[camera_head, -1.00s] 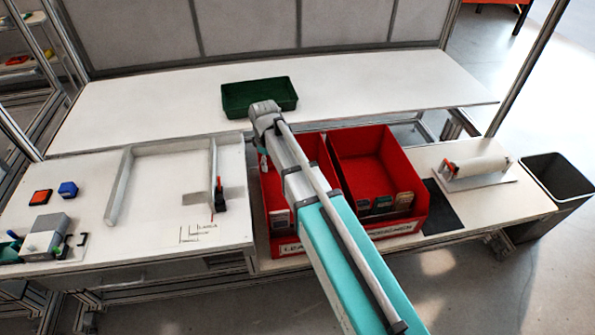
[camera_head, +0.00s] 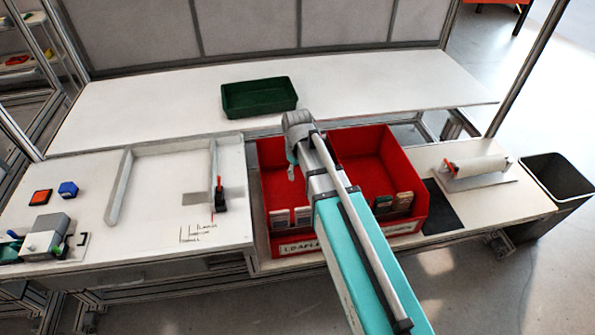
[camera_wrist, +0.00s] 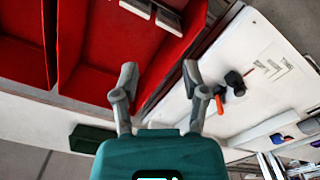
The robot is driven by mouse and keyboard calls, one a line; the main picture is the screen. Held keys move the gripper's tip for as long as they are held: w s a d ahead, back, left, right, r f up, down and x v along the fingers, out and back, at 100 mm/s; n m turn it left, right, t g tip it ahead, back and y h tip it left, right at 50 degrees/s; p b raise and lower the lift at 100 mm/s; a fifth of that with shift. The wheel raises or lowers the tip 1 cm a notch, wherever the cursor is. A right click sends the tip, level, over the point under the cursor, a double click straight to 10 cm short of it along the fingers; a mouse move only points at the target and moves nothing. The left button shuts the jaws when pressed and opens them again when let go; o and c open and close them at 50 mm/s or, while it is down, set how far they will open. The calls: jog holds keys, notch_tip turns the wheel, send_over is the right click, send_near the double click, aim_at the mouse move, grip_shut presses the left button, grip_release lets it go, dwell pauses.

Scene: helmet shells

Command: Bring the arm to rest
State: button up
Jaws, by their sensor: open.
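My gripper (camera_wrist: 159,82) shows in the wrist view with its two fingers spread apart and nothing between them. It hangs above the edge between a red bin and the white worktop. The fingers are mostly hidden there.
A green tray (camera_head: 259,108) stands on the rear white table (camera_head: 390,85). A grey frame (camera_head: 118,190) and a black tool with an orange part (camera_head: 220,203) are on the left worktop. A roll (camera_head: 478,166) and a dark waste bin (camera_head: 556,190) are at right.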

dwell(0.5)
jog(key=s+d+m, duration=0.7)
jog(key=s+d, duration=0.4)
jog(key=d, duration=0.1)
jog(key=shift+d+m, duration=0.3)
jog(key=shift+m, duration=0.1)
